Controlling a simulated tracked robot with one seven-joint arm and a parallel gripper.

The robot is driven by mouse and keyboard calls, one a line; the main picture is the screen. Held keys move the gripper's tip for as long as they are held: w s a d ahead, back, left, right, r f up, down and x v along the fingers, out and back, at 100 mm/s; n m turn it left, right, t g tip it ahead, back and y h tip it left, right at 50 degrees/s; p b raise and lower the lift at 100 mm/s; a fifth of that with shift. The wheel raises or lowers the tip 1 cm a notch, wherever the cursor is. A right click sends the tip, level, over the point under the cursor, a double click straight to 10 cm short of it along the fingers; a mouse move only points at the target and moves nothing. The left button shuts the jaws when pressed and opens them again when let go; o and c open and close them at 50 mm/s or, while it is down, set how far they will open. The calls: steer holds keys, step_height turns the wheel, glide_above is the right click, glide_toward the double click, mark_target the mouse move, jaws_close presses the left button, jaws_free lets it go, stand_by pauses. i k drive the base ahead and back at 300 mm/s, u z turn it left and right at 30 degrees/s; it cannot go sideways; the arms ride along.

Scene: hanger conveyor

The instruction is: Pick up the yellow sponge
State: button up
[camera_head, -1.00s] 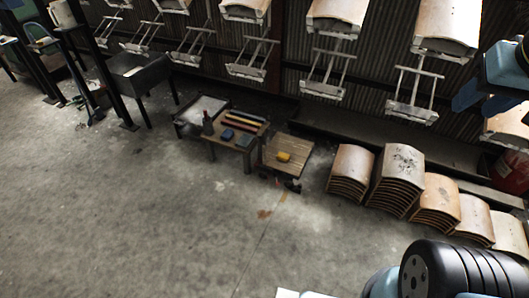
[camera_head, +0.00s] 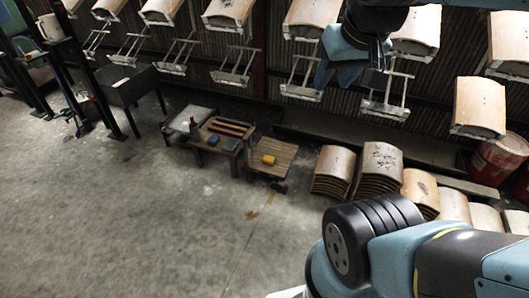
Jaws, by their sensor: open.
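The yellow sponge (camera_head: 268,160) lies on the slatted wooden top of a low cart (camera_head: 283,167) near the picture's middle. My gripper (camera_head: 350,76) hangs at the upper right with its blue fingers pointing down. It is open and holds nothing that I can see. In the picture it is above and to the right of the sponge, well apart from it. Nothing hides the sponge.
A low table (camera_head: 209,144) with a bottle, a blue item and coloured bars stands left of the cart. Stacks of curved wooden seats (camera_head: 334,165) are to its right. Seats hang from a conveyor (camera_head: 231,12) behind. Concrete floor (camera_head: 150,220) is clear in front.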

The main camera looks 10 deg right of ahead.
mark_target(269, 160)
steer(key=u, duration=0.35)
steer(key=i, duration=1.05)
steer(key=z, duration=0.4)
